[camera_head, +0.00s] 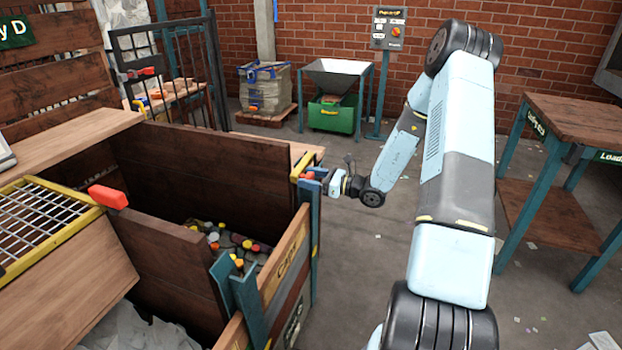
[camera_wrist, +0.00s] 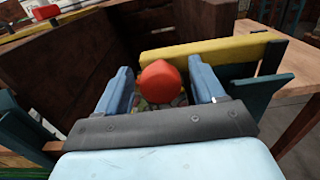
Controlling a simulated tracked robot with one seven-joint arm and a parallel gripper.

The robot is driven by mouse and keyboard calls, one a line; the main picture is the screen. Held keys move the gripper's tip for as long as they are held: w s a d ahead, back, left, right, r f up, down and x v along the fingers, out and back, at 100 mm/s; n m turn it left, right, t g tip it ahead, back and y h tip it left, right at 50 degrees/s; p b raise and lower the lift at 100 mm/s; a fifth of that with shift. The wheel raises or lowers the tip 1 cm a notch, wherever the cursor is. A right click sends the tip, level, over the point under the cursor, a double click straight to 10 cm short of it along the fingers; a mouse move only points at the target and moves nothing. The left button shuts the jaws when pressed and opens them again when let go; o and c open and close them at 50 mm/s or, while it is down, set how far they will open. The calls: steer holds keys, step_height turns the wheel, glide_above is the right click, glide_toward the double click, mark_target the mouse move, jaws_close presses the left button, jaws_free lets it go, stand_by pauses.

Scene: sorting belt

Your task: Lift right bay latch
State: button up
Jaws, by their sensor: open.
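The right bay latch is a yellow bar (camera_head: 303,164) with a red knob (camera_head: 308,176) at the top of the bay's right post. In the wrist view the yellow bar (camera_wrist: 215,50) runs across behind the red knob (camera_wrist: 160,82). My gripper (camera_head: 322,178) is at the latch from the right. In the wrist view my gripper (camera_wrist: 163,88) is open, with one blue finger on each side of the red knob. Small gaps show beside the knob, and I cannot tell whether either finger touches it. The lower part of the knob's mount is hidden.
The wooden bay (camera_head: 205,150) holds loose bottles and caps (camera_head: 228,240). Another red handle (camera_head: 108,196) sits on the divider to the left. A teal-legged table (camera_head: 575,118) stands at the right. A control panel (camera_head: 390,28) stands behind my arm. The floor between is mostly clear.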

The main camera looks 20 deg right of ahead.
steer(key=shift+c, duration=0.5)
steer(key=shift+a, duration=0.1)
jaws_close()
